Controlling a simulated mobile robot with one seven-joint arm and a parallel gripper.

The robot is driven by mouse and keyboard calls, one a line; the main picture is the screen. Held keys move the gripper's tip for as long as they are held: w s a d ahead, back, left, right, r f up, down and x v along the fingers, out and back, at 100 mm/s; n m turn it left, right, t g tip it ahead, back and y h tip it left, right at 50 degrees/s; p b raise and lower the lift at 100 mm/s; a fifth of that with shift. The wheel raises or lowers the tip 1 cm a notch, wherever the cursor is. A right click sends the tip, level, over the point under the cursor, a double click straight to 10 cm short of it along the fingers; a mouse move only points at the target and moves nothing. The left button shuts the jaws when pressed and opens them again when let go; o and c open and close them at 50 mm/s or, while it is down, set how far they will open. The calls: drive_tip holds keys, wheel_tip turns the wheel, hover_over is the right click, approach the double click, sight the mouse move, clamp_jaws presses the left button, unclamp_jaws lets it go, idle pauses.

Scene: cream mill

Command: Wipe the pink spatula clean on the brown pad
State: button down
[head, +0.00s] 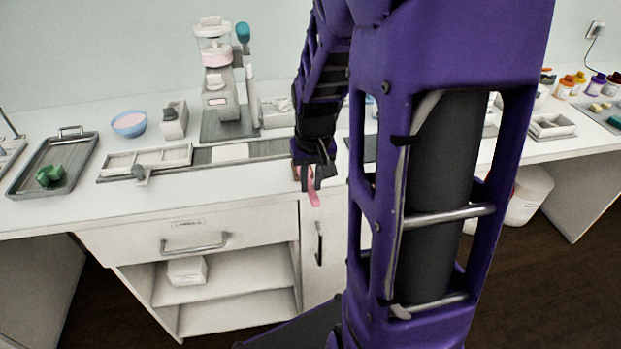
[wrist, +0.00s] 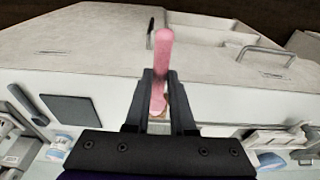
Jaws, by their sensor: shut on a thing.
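My gripper (head: 314,174) is at the front edge of the white counter, right of the drawer unit's middle. In the wrist view my gripper (wrist: 160,76) is shut on the pink spatula (wrist: 163,50). The spatula's pink end sticks out past the fingertips; in the head view the pink spatula (head: 313,194) hangs down in front of the counter edge. A small brownish patch shows between the fingers in the wrist view; I cannot tell whether it is the brown pad. The pad is not clearly seen elsewhere.
A grey tray (head: 84,165) with a green lump (head: 49,175), a pink-filled blue bowl (head: 129,124), a mill (head: 217,75) and a white divided box (head: 147,160) stand to the left. A dark flat mat (wrist: 68,110) lies on the counter. My arm hides part of the counter.

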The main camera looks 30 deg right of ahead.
sight(310, 184)
drive_tip(key=shift+w, duration=0.1)
drive_tip(key=shift+w+d, duration=0.2)
drive_tip(key=shift+w, duration=0.4)
drive_tip(key=shift+s, duration=0.1)
drive_tip(key=shift+s+a, duration=0.2)
drive_tip(key=shift+s, duration=0.4)
drive_tip(key=shift+w, duration=0.1)
drive_tip(key=shift+w+d, duration=0.25)
drive_tip(key=shift+w, duration=0.4)
drive_tip(key=shift+r+p, duration=0.9)
drive_tip(key=shift+r, duration=2.1)
